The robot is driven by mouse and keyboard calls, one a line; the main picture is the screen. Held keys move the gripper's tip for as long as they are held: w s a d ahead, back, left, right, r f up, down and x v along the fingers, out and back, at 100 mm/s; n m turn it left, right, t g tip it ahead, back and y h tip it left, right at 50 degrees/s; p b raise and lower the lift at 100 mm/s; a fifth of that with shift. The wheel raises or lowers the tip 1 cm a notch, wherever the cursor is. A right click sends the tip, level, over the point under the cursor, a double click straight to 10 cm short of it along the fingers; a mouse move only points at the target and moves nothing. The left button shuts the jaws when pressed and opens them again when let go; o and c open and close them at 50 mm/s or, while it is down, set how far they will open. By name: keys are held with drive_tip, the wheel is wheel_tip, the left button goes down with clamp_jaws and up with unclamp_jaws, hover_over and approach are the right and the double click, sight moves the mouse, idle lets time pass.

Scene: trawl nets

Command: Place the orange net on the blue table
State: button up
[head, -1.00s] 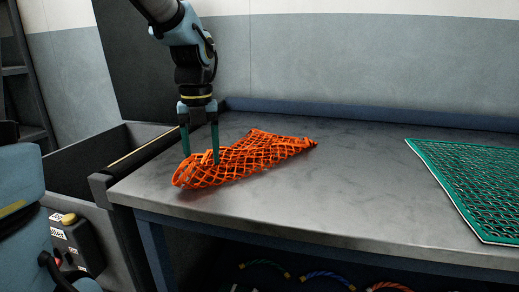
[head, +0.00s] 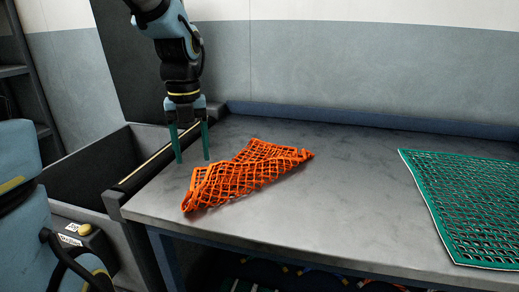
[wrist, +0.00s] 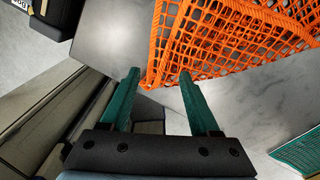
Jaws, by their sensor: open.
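The orange net (head: 245,174) lies in a loose, folded heap on the left part of the grey-topped table with blue edging and legs (head: 320,215). It also shows in the wrist view (wrist: 225,40), ahead of the fingers. My gripper (head: 190,160) has two green fingers, spread apart with nothing between them. It stands above the table's left end, to the left of the net and apart from it in the head view. In the wrist view the fingers (wrist: 158,90) point toward the net's near corner.
A green net panel (head: 470,200) with a pale border lies flat on the table's right. A dark open bin (head: 85,175) stands left of the table. A low blue ledge (head: 370,120) runs along the back. The tabletop between the nets is clear.

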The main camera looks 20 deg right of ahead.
drive_tip(key=r+p, duration=0.1)
drive_tip(key=a+r+p, duration=0.1)
drive_tip(key=r, duration=0.1)
drive_tip(key=shift+s+a, duration=0.1)
drive_tip(key=shift+s, duration=0.1)
drive_tip(key=shift+f, duration=0.3)
drive_tip(key=shift+c, duration=1.1)
drive_tip(key=s+f, duration=0.1)
drive_tip(key=s+a+f, duration=0.1)
drive_tip(key=s+f, duration=0.1)
drive_tip(key=shift+s+a+f, duration=0.25)
drive_tip(key=shift+a, duration=0.15)
drive_tip(key=c, duration=0.6)
wheel_tip(320, 180, down, 2)
drive_tip(key=shift+f, duration=0.1)
clamp_jaws()
drive_tip(key=shift+f, duration=0.3)
drive_tip(key=shift+f+b, duration=0.8)
drive_tip(key=shift+f, duration=1.25)
drive_tip(key=shift+r, duration=0.1)
